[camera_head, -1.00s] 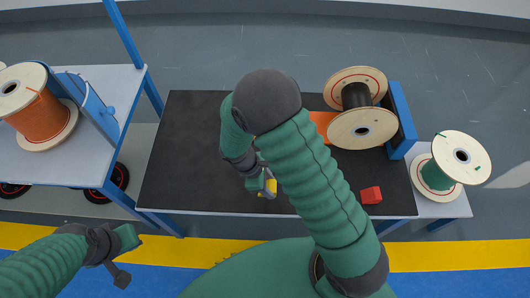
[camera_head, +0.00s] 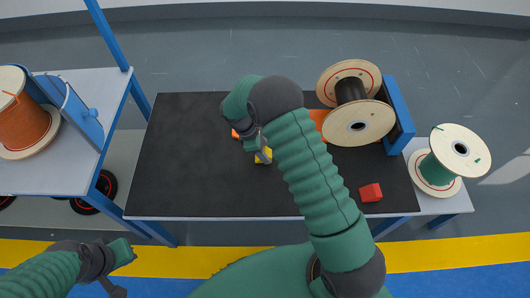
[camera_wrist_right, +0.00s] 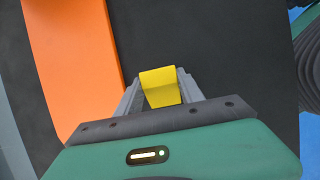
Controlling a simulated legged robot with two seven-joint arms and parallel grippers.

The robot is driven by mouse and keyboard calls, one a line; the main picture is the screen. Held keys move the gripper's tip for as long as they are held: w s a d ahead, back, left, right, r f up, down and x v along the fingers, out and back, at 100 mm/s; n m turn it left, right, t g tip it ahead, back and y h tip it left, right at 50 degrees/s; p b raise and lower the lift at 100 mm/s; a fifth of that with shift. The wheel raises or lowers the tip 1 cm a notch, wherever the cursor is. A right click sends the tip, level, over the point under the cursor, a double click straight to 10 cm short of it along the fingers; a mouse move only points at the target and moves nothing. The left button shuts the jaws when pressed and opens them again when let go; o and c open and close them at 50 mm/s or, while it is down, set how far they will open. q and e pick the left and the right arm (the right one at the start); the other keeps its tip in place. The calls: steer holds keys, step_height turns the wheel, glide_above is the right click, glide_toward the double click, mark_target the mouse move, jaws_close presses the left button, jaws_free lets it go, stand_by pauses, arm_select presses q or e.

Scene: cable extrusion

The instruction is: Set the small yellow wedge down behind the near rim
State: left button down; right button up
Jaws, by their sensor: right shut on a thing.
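The small yellow wedge (camera_head: 264,156) is held above the black tabletop, partly hidden by my right arm in the head view. In the right wrist view the yellow wedge (camera_wrist_right: 161,87) sits between the grey fingers of my right gripper (camera_wrist_right: 161,92), which is shut on it. My right gripper (camera_head: 262,152) is left of the spool of black cable (camera_head: 352,90). The spool's near rim (camera_head: 358,124) is a round wooden flange, apart from the wedge. My left gripper (camera_head: 116,288) hangs low at the bottom left, off the table; its jaws are unclear.
A red block (camera_head: 370,193) lies near the table's front right. An orange piece (camera_head: 319,118) lies left of the spool; a broad orange strip (camera_wrist_right: 70,62) fills the wrist view's left. A blue upright (camera_head: 399,115) stands right of the spool. The left tabletop (camera_head: 185,155) is clear.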

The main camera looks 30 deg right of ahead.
steer(key=o, duration=1.4)
